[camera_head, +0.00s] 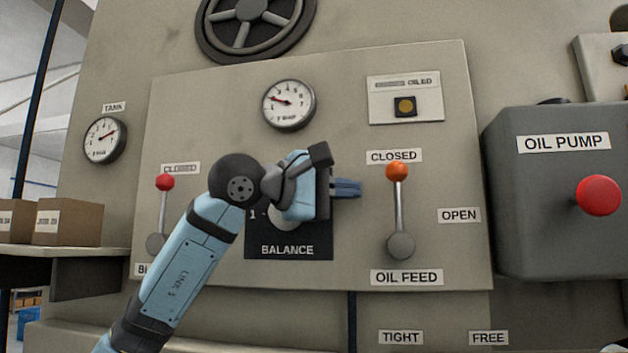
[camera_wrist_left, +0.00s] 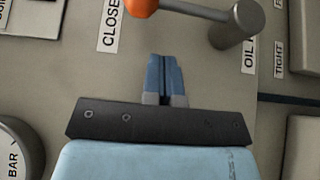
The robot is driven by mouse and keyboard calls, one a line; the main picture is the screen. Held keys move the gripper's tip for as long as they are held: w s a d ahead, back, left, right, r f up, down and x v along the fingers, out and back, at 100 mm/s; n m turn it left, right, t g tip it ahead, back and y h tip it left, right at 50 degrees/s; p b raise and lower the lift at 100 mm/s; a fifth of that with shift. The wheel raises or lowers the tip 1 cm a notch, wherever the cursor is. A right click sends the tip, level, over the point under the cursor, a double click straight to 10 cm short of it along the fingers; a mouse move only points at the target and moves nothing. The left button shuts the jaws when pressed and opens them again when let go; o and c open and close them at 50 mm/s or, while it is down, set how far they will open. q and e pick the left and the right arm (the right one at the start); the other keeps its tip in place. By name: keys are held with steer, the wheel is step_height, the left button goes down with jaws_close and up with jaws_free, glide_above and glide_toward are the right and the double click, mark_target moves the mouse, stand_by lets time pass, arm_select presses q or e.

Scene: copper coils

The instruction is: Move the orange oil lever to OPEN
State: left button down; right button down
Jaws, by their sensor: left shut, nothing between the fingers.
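The oil lever has an orange knob (camera_head: 397,171) on a grey rod above a round grey pivot (camera_head: 401,246). It stands upright, with the knob just under the CLOSED label (camera_head: 394,156). The OPEN label (camera_head: 459,215) is to its right and the OIL FEED label (camera_head: 406,277) is below. My left gripper (camera_head: 348,187) is shut and empty, a little left of the lever, its fingers pointing right. In the left wrist view the shut fingers (camera_wrist_left: 164,76) are apart from the lever, whose orange knob (camera_wrist_left: 141,7) and pivot (camera_wrist_left: 237,25) show at the top. My right gripper is not in view.
A red-knobbed lever (camera_head: 165,183) is on the panel's left. The BALANCE plate (camera_head: 288,250) is partly hidden behind my left arm. The grey oil pump box (camera_head: 560,240) with a red button (camera_head: 598,195) juts out on the right. The panel between lever and OPEN label is clear.

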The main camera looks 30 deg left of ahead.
mark_target(398, 210)
arm_select(q)
steer(key=d, duration=0.3)
steer(key=shift+w+d+p, duration=0.35)
steer(key=shift+w, duration=0.05)
steer(key=shift+d, duration=0.4)
